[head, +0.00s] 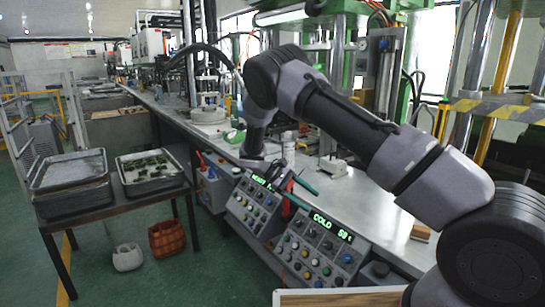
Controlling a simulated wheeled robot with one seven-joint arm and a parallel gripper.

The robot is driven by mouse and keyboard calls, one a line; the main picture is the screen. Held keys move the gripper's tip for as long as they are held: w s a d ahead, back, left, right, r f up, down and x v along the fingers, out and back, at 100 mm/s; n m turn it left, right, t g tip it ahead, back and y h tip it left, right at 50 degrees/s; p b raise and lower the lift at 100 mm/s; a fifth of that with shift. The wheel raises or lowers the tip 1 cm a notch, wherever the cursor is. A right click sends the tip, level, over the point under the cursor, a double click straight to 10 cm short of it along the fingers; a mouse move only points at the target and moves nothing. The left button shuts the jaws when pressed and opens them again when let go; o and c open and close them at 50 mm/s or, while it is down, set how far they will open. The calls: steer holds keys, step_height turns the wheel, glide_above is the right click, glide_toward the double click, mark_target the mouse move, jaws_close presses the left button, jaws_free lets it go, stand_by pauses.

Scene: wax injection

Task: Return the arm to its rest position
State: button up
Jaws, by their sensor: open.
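My arm rises from the lower right, bends at a high elbow and comes down over the front edge of the long metal workbench (213,128). My gripper (286,184) is at its end, above the control panels and in front of the bench edge. It is small and dark here. It is open, and I see nothing held in it. Teal and red parts show close beside it; I cannot tell whether they touch it.
Control panels with green displays (312,250) stand below the gripper. A white bottle (288,146) stands on the bench behind it. At left, a dark table holds metal trays (150,186), one with green pieces. Baskets (166,238) sit on the floor. Green machine frames stand behind.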

steer(key=s+d+r+m+t+y, duration=0.1)
steer(key=s+d+r+m+y, duration=0.15)
steer(key=r, duration=0.55)
steer(key=s+d+r+m+y, duration=0.2)
steer(key=d+r+y, duration=0.15)
steer(key=r, duration=0.45)
steer(key=s+d+r+m+t+y, duration=0.1)
steer(key=s+d+r+m+y, duration=0.15)
steer(key=r, duration=0.55)
steer(key=s+d+r+m+t+y, duration=0.2)
steer(key=s+r+t, duration=0.2)
steer(key=s, duration=0.5)
steer(key=s+d+r+m+t+y, duration=0.2)
steer(key=s+d+r+m+t, duration=0.1)
steer(key=s+r, duration=0.4)
steer(key=shift+s+r+t, duration=0.4)
steer(key=shift+s+t, duration=0.4)
steer(key=shift+s, duration=0.1)
steer(key=shift+y, duration=0.25)
